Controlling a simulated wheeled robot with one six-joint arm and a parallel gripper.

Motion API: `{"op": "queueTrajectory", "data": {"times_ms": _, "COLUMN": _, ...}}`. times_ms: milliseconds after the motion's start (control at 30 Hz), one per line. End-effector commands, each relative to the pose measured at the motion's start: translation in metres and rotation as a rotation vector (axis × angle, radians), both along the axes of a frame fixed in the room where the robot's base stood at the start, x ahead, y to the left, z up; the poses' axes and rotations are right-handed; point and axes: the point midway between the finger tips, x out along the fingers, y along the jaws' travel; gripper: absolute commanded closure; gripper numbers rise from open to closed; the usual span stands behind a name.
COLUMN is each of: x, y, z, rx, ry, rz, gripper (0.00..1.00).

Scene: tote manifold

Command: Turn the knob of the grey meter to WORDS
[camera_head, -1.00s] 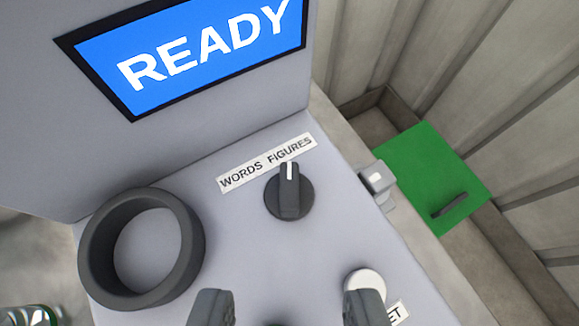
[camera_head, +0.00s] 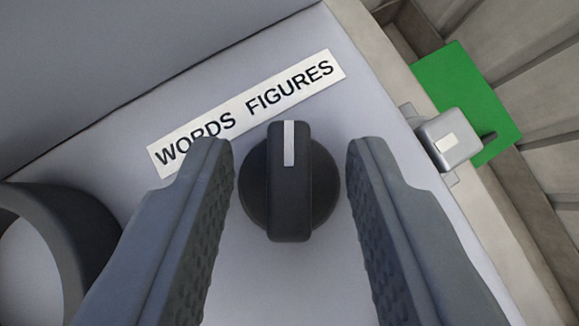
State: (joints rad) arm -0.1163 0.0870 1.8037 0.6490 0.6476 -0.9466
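The grey meter (camera_head: 115,133) fills most of the view. Its black knob (camera_head: 290,205) has a raised grip bar with a white line at its upper end. The line points straight up in the picture, toward the FIGURES side of the white label (camera_head: 246,108), which reads WORDS on the left and FIGURES on the right. My gripper (camera_head: 290,160) is open, with one finger on each side of the knob. Gaps show between both fingers and the knob. The left finger covers a small part of the word WORDS.
A dark grey ring (camera_head: 75,235) stands on the meter at the left, close to my left finger. A silver latch-like part (camera_head: 455,140) sits at the meter's right edge. Beyond it lies a green panel (camera_head: 465,85) by the ribbed wall.

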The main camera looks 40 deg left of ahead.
Motion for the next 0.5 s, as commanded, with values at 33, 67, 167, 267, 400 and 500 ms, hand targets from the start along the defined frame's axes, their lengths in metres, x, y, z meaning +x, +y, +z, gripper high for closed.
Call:
{"op": "queueTrajectory", "data": {"times_ms": 33, "x": -0.0001, "y": 0.0, "z": 0.0001, "rx": 0.0, "ry": 0.0, "rz": 0.0, "gripper": 0.65}}
{"op": "queueTrajectory", "data": {"times_ms": 67, "x": -0.0001, "y": 0.0, "z": 0.0001, "rx": 0.0, "ry": 0.0, "rz": 0.0, "gripper": 0.65}}
{"op": "queueTrajectory", "data": {"times_ms": 167, "x": -0.0001, "y": -0.0001, "z": 0.0001, "rx": 0.0, "ry": 0.0, "rz": 0.0, "gripper": 0.81}}
{"op": "queueTrajectory", "data": {"times_ms": 267, "x": -0.0002, "y": -0.0001, "z": 0.0002, "rx": 0.0, "ry": 0.0, "rz": 0.0, "gripper": 1.0}}
{"op": "queueTrajectory", "data": {"times_ms": 400, "x": -0.0002, "y": -0.0001, "z": 0.0002, "rx": 0.0, "ry": 0.0, "rz": 0.0, "gripper": 1.0}}
{"op": "queueTrajectory", "data": {"times_ms": 500, "x": 0.0, "y": -0.0003, "z": 0.0002, "rx": 0.0, "ry": 0.0, "rz": 0.007, "gripper": 1.0}}
